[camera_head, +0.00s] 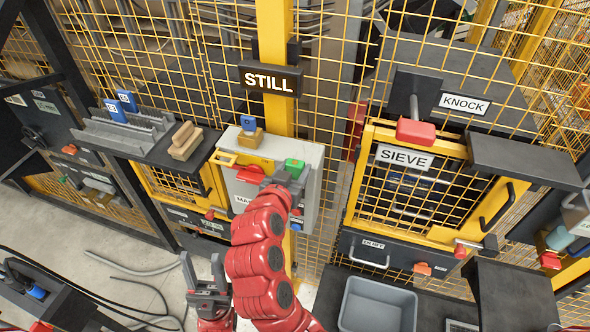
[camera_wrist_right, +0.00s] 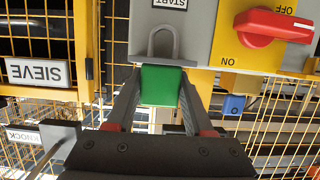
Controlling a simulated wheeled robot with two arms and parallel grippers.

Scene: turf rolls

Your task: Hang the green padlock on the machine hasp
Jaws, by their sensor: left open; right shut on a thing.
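The green padlock (camera_wrist_right: 160,86) is between the fingers of my right gripper (camera_wrist_right: 158,90), its grey shackle pointing up in the right wrist view, in front of a grey panel. In the head view the green padlock (camera_head: 294,166) shows at the tip of my right gripper (camera_head: 288,180), beside the grey switch box (camera_head: 308,155). The box's red switch handle (camera_head: 250,174) is just left of it; the handle also shows in the right wrist view (camera_wrist_right: 272,27) on a yellow plate. My left gripper (camera_head: 203,278) is open and empty, low at the left.
A blue tag or padlock (camera_head: 248,124) on a tan block stands on top of the switch box. Yellow mesh fencing and the SIEVE cage (camera_head: 405,158) are at right. A grey bin (camera_head: 378,305) is below it.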

